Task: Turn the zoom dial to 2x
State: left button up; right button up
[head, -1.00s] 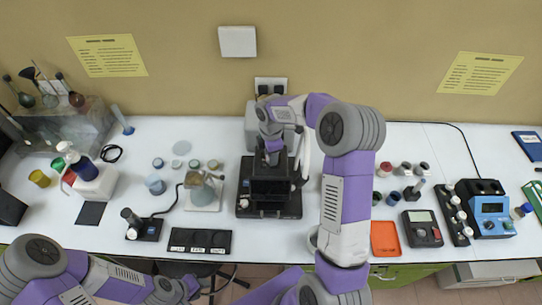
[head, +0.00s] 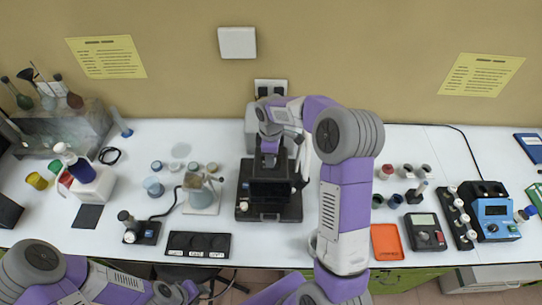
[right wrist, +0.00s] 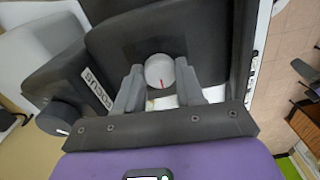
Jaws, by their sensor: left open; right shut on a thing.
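The black microscope-like device (head: 282,211) stands mid-bench in the head view. Its zoom dial (right wrist: 160,70), a pale round knob with a red pointer line, shows in the right wrist view, with the pointer toward the bottom of the picture. My right gripper (right wrist: 160,86) is shut on the dial, one finger on each side; in the head view my right gripper (head: 270,150) is at the top of the device. I cannot read any scale mark by the dial. My left gripper (head: 183,292) is open and empty at the bottom left, low before the bench.
A dark focus knob (right wrist: 60,118) with a FOCUS label sits left of the dial. A black labelled tray (head: 198,244), a beaker on a pale stand (head: 201,205) and small jars lie left. An orange tray (head: 386,242) and a meter (head: 424,232) lie right.

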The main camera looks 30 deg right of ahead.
jog(key=o, duration=1)
jog(key=shift+o, duration=0.2)
notch_tip(320, 180, up, 8)
jog(key=shift+f, duration=0.2)
